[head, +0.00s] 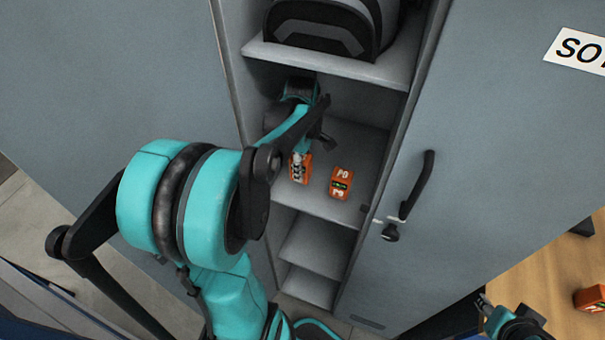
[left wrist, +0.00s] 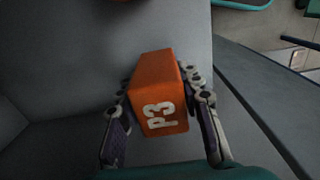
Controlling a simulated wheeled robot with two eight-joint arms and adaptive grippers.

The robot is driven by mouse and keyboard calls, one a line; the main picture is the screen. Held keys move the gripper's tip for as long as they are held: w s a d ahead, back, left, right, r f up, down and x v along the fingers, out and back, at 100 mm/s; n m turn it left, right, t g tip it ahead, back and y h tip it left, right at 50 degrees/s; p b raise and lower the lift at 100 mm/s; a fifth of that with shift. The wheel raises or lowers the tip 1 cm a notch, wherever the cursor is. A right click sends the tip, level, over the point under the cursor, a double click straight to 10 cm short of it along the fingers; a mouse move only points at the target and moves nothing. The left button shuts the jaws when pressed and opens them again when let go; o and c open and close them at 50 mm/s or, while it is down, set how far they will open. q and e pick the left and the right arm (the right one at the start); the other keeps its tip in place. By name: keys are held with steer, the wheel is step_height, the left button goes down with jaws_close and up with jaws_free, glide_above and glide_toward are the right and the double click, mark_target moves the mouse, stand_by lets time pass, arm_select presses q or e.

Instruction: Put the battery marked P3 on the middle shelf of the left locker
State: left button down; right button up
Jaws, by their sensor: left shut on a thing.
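The orange battery marked P3 (left wrist: 160,92) is between the fingers of my left gripper (head: 300,160), which is shut on it. In the head view the held battery (head: 301,174) is partly hidden by the gripper. It is inside the open locker, at the left of the middle shelf (head: 322,207); I cannot tell whether it touches the shelf. A second orange battery, marked P0 (head: 341,183), stands on the same shelf to its right. My right gripper (head: 484,304) shows only partly at the lower right edge; its jaws are unclear.
A dark bag (head: 325,25) sits on the upper shelf (head: 330,62). Lower shelves (head: 315,247) look empty. A closed locker door with a black handle (head: 418,185) is at the right. Another orange battery (head: 590,298) lies on a wooden surface (head: 550,270) at far right.

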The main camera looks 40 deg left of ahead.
mark_target(308, 158)
arm_select(q)
steer(key=shift+w+f+b, duration=0.2)
steer(key=shift+f+b, duration=0.35)
steer(key=shift+f, duration=0.9)
steer(key=c, duration=1)
jaws_free()
steer(key=shift+f, duration=0.15)
step_height(308, 158, up, 7)
steer(key=shift+f+p, duration=0.1)
steer(key=shift+p, duration=1.15)
steer(key=shift+r, duration=0.55)
